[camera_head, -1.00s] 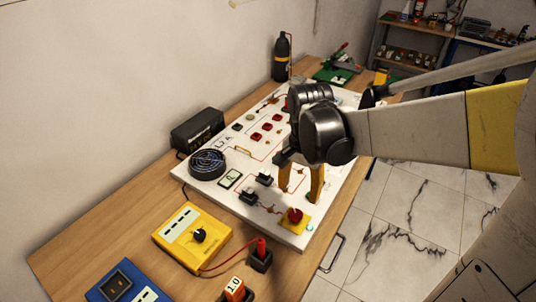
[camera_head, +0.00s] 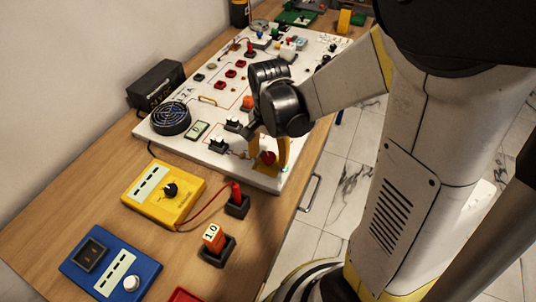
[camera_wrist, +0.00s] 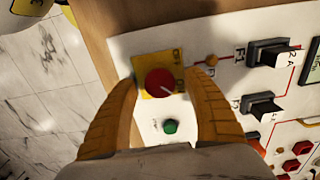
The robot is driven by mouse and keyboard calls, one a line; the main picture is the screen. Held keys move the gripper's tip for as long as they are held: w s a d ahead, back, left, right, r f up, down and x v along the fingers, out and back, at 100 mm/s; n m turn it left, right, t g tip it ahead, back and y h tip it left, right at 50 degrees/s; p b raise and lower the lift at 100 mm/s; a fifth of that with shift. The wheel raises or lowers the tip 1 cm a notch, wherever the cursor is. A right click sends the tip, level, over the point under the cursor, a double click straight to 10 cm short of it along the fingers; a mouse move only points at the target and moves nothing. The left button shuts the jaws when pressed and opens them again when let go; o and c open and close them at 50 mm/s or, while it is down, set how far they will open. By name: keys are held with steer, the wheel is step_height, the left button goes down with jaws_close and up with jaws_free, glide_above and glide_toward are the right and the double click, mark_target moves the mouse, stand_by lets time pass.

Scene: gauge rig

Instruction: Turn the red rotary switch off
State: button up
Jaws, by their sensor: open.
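The red rotary switch (camera_head: 267,158) sits on a yellow plate at the near right corner of the white board (camera_head: 188,143). In the wrist view the red knob (camera_wrist: 160,82) shows whole, with a pale pointer line slanting to the lower right. My gripper (camera_head: 268,163) is over it with its yellow fingers apart, one on each side of the knob. The wrist view shows my gripper (camera_wrist: 164,85) open, with a gap between each finger and the knob. The lettering on the yellow plate (camera_wrist: 178,60) is too small to read.
A small green button (camera_wrist: 170,127) sits beside the switch. Black switches (camera_wrist: 268,54) stand on the board nearby. A yellow meter box (camera_head: 163,195), a blue box (camera_head: 110,268) and a block marked 1.0 (camera_head: 213,238) stand on the wooden table in front.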

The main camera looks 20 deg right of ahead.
steer(key=shift+c, duration=0.5)
steer(key=c, duration=1.1)
steer(key=shift+n, duration=0.3)
steer(key=n, duration=0.3)
steer(key=shift+n, duration=0.4)
steer(key=shift+c, duration=0.2)
steer(key=n, duration=0.4)
steer(key=shift+n, duration=0.3)
steer(key=n, duration=0.4)
steer(key=shift+p, duration=0.3)
steer(key=n, duration=0.4)
steer(key=shift+n, duration=0.6)
